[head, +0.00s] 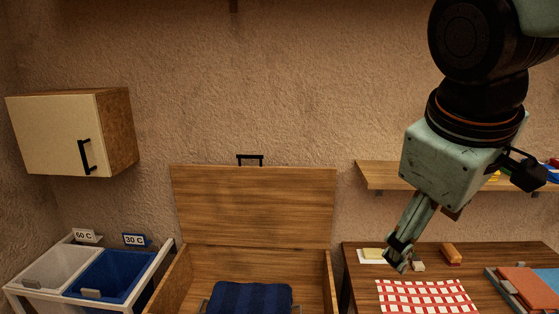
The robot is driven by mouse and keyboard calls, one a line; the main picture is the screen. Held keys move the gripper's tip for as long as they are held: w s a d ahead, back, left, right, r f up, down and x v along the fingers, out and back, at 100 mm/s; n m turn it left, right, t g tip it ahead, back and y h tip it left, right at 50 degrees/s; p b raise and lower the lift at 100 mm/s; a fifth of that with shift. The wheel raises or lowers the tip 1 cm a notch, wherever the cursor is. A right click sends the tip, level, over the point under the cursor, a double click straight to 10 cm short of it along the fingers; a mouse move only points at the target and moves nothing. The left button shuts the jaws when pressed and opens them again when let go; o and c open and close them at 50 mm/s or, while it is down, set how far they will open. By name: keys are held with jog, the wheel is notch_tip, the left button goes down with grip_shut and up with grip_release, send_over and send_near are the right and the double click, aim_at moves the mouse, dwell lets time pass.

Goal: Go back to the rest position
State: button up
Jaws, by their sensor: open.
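My gripper (398,260) hangs down at the right of the head view, fingers pointing down and to the left. It is seen nearly side-on, so the gap between its fingers hardly shows. It is open, and I see nothing held in it. Its tips appear in front of the back left part of a wooden table (352,270). I cannot tell how high above the table they are.
A checked cloth (428,297) and small blocks lie on the table; a wall shelf (385,174) is behind my arm. A wooden chest with raised lid (253,205) holds dark blue fabric (250,298). White (55,270) and blue (112,275) bins and a wall cabinet (60,135) are left.

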jog(key=s+a+f+m+y+b, duration=0.1)
jog(key=s+f+m+b, duration=0.1)
jog(key=s, duration=0.5)
jog(key=s+a+f+m+y+b, duration=0.1)
jog(key=s+a+f+m+b, duration=0.1)
jog(key=s+f+m, duration=0.2)
jog(key=s+f, duration=0.2)
jog(key=s, duration=0.2)
jog(key=shift+s+a, duration=0.3)
jog(key=shift+f, duration=0.2)
dwell(0.4)
